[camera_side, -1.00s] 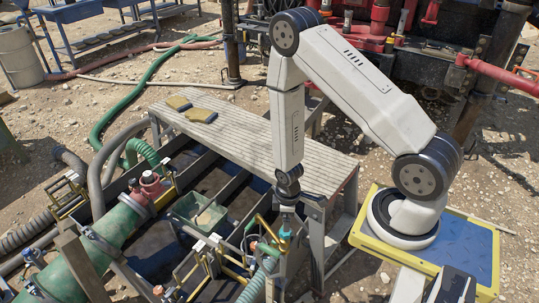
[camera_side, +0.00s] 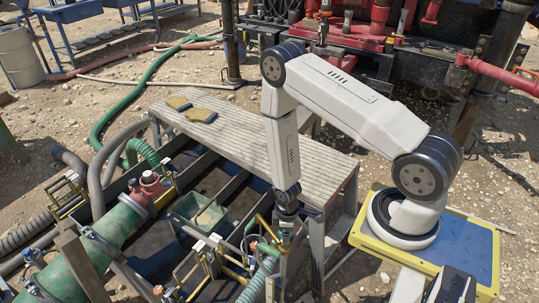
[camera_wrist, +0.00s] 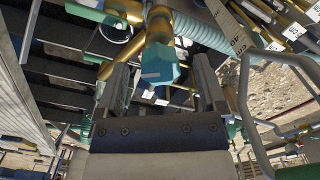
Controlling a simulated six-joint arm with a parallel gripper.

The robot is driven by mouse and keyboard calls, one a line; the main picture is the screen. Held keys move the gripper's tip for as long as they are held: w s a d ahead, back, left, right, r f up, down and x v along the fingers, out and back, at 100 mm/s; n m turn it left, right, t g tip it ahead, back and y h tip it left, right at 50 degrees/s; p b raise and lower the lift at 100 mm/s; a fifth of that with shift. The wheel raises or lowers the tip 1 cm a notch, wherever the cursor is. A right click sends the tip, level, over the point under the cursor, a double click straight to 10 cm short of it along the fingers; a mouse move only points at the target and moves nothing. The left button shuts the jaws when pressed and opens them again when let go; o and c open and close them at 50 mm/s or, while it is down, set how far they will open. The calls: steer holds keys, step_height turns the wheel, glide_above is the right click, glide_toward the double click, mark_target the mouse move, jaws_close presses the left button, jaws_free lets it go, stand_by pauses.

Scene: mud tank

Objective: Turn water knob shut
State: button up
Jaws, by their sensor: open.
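The water knob, a teal faceted knob (camera_wrist: 160,64) on a brass pipe (camera_wrist: 158,22), shows at the top middle of the wrist view. My gripper (camera_wrist: 161,70) is open, with one finger on each side of the knob. A gap shows between the knob and each finger in this view. I cannot tell whether the fingers touch it. In the side view my gripper (camera_side: 286,226) points down at the pipework by the front end of the bench, and it hides most of the knob there.
A slatted metal bench (camera_side: 255,145) stands close behind my gripper, with two tan pads (camera_side: 200,115) on it. Brass and yellow pipework (camera_side: 235,262) and a ribbed teal hose (camera_side: 262,278) crowd the space left of my gripper. A large green pipe (camera_side: 75,262) lies farther left.

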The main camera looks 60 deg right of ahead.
jaws_close()
steer(key=shift+m, duration=2.9)
jaws_free()
steer(key=shift+r, duration=0.1)
